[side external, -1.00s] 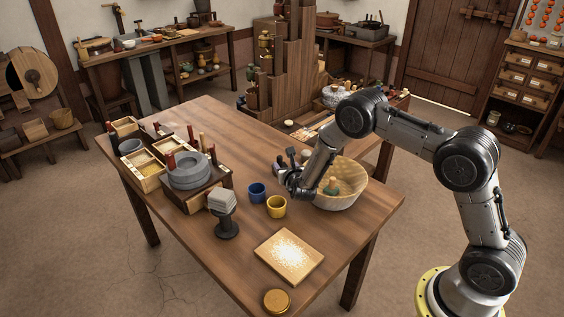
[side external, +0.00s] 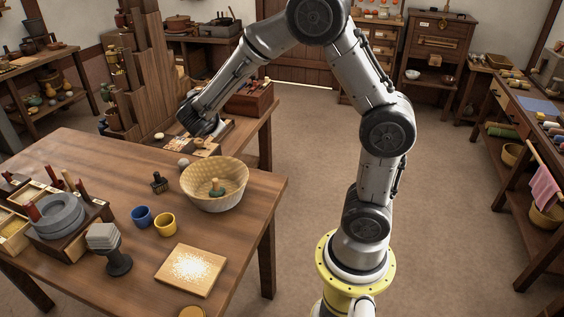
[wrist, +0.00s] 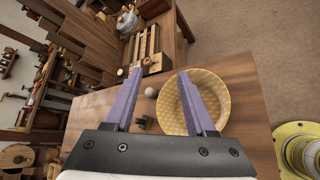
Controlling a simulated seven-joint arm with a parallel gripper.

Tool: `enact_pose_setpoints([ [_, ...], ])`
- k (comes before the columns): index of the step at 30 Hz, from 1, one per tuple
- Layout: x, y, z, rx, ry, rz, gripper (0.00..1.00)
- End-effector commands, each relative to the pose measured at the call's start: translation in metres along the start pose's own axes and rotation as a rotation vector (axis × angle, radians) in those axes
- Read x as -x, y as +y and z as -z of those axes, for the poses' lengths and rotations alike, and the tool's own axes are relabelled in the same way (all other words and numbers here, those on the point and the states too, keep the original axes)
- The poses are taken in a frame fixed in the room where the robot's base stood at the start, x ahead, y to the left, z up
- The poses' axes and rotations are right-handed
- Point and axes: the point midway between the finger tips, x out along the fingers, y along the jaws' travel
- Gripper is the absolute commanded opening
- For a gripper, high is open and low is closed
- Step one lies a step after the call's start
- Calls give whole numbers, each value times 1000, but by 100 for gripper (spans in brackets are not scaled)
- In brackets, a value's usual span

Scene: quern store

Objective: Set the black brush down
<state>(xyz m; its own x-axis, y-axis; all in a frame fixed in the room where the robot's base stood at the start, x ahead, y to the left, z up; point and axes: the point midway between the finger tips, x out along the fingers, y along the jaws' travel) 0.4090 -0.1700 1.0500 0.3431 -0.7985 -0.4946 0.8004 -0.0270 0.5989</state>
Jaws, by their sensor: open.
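The black brush (side external: 158,182) rests on the wooden table (side external: 75,165), left of the woven basket (side external: 207,198) and apart from it. In the wrist view the brush (wrist: 145,123) is a small dark shape below the fingers. My gripper (wrist: 159,71) is open, with its two purple fingers wide apart and nothing between them. In the side view my gripper (side external: 190,120) is up above the far edge of the table, clear of the brush; its fingers are hard to make out there.
A grey ball (side external: 183,162) lies behind the brush. Blue (side external: 141,216) and yellow (side external: 165,224) cups stand in front. A powdered board (side external: 190,269) and a stone mill (side external: 55,215) are nearer. A stepped wooden tower (side external: 140,70) stands behind.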

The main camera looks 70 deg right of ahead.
Motion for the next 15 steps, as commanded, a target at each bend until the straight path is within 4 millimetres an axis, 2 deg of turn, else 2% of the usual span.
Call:
enact_pose_setpoints([
  [1,18,-11,-20,-121,19,51,56],
  [3,42,-32,-40,-285,55,135,56],
  [6,77,-65,-57,-515,122,257,56],
  [10,125,-107,-65,-802,239,416,56],
  [15,186,-149,-58,-1117,421,614,56],
])
